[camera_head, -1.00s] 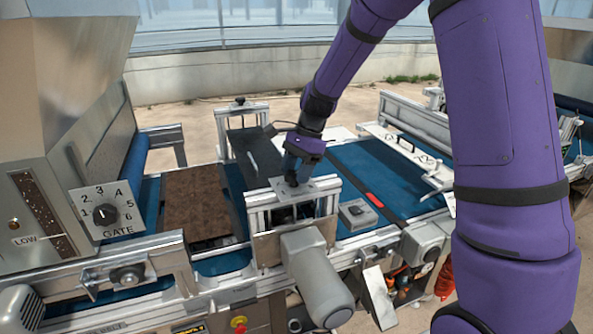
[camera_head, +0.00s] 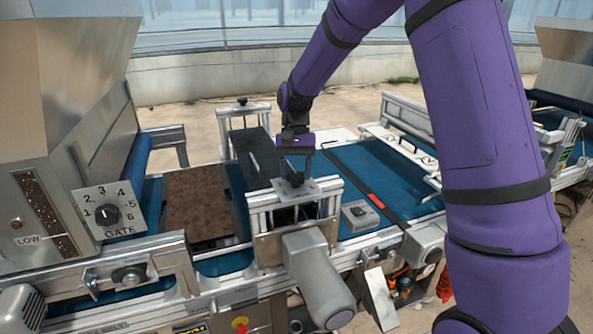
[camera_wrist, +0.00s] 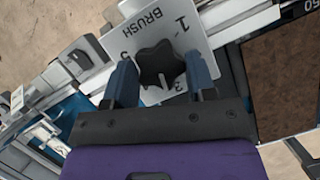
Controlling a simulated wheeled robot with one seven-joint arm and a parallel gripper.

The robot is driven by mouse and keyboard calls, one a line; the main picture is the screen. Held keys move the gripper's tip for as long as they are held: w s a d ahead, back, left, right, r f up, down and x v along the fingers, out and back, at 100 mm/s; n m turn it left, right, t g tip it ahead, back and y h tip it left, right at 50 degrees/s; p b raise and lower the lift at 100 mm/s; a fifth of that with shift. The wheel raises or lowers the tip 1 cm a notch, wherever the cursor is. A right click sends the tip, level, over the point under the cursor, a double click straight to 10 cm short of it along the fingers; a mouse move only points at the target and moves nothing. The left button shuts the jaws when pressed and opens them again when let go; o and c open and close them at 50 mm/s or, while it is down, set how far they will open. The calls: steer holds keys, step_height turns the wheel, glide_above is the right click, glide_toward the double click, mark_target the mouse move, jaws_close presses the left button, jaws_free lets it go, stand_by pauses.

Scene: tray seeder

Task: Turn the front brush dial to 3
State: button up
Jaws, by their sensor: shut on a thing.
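The front brush dial is a black lobed knob (camera_wrist: 160,66) on a light metal plate (camera_wrist: 190,28) marked BRUSH. In the wrist view a 1 shows near the plate's top, a 5 at the left and a partly covered 3 at the lower right. I cannot make out where the knob points. My gripper (camera_wrist: 161,82) has its two blue fingers on opposite sides of the knob, shut on it. In the head view my gripper (camera_head: 296,168) comes down from above onto the small dial (camera_head: 294,180) on top of the front brush frame.
A GATE dial (camera_head: 106,214) sits on the hopper at the left. A brown soil tray (camera_head: 197,204) lies on the blue belt (camera_head: 375,180). A grey motor (camera_head: 318,280) juts out below the brush frame.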

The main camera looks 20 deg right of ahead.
steer(key=shift+n+h, duration=0.4)
steer(key=shift+n, duration=0.6)
steer(key=o, duration=0.9)
steer(key=shift+o, duration=0.2)
steer(key=v, duration=1)
steer(key=shift+w+r, duration=0.25)
steer(key=shift+r, duration=0.1)
